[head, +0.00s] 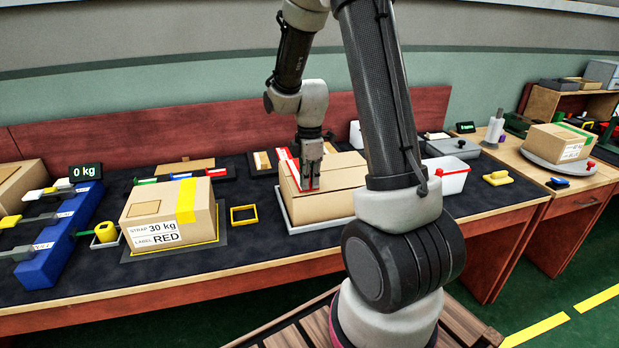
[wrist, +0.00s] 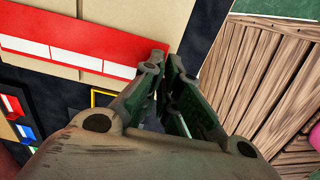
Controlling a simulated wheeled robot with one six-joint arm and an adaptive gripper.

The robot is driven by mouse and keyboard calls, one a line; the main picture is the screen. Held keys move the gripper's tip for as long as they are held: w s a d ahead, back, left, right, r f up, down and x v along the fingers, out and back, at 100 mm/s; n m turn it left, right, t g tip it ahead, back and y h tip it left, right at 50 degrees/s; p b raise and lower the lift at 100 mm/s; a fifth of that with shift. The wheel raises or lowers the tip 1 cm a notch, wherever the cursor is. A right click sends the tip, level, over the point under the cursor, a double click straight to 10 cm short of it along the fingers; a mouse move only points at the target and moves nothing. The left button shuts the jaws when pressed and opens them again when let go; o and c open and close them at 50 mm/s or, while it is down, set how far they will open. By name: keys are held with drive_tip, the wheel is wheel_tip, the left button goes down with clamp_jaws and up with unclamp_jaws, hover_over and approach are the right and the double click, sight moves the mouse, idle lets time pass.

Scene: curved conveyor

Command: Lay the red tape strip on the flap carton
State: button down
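The flap carton (head: 338,181) sits in a shallow grey tray (head: 307,229) on the bench, its brown top facing up. The red tape strip (head: 284,155), with white patches, runs back to front along the carton's left side. In the wrist view the strip (wrist: 70,45) spans from the left edge to my fingertips, beside the cardboard (wrist: 120,15). My gripper (head: 310,187) is over the carton's left part; its fingertips (wrist: 164,66) are nearly together at the strip's near end and appear shut on it. I cannot tell whether the strip touches the carton.
Left of the tray is a small yellow frame (head: 244,215) and a labelled carton (head: 172,222) with a yellow strap. A blue rack (head: 62,245) with a "0 kg" display stands further left. A white bin (head: 449,174) stands to the right of the carton.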

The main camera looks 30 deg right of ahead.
drive_tip(key=c, duration=1.6)
unclamp_jaws()
drive_tip(key=shift+o, duration=0.2)
wheel_tip(320, 180, up, 12)
